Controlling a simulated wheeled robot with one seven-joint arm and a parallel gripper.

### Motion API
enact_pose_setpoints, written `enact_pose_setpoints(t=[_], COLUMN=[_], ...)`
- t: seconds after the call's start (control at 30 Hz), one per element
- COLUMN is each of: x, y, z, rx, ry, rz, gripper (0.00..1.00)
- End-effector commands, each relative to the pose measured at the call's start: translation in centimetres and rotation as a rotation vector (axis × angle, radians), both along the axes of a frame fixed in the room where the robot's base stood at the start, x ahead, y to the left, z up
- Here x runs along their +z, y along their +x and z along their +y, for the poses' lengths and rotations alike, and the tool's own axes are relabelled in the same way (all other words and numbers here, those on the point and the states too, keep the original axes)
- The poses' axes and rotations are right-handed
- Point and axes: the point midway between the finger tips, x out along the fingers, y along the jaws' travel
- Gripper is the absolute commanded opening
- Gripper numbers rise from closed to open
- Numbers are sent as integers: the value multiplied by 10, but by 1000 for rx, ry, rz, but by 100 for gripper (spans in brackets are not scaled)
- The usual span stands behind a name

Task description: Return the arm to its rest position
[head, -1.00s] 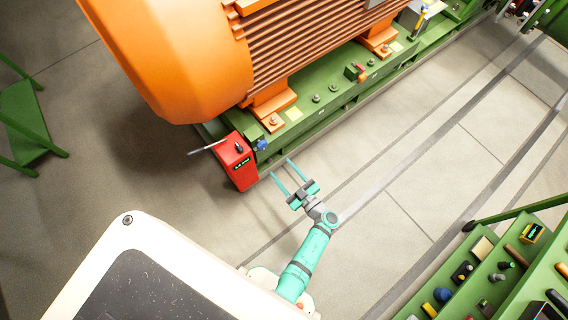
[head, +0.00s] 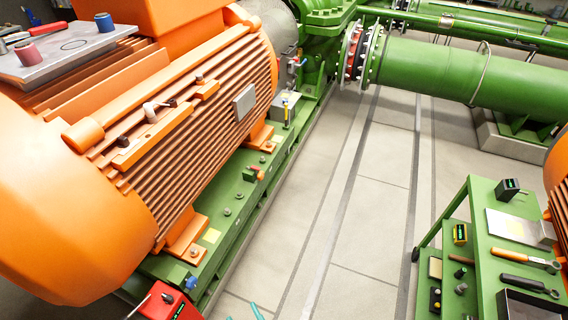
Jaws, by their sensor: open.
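Only the teal fingertips of my gripper (head: 243,316) show, at the bottom edge of the head view. The two tips are apart, with nothing seen between them. The rest of my arm is below the picture and hidden. The tips are just right of a red box (head: 170,303) that stands by the near end of the green base frame (head: 226,212), cut by the bottom edge. I cannot tell how far above the floor the tips are.
A large orange finned motor (head: 190,130) fills the left. A green tool cart (head: 500,240) with several tools stands at the right. A green flanged pipe (head: 450,72) crosses the upper right. The tiled floor (head: 350,215) between motor and cart is clear.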

Motion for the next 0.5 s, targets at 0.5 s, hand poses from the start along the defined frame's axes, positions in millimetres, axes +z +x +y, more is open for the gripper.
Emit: enact_pose_setpoints(t=[0.5], x=[112], y=[-109], z=[-95], rx=[-435], ry=[110], rz=[246], gripper=[55])
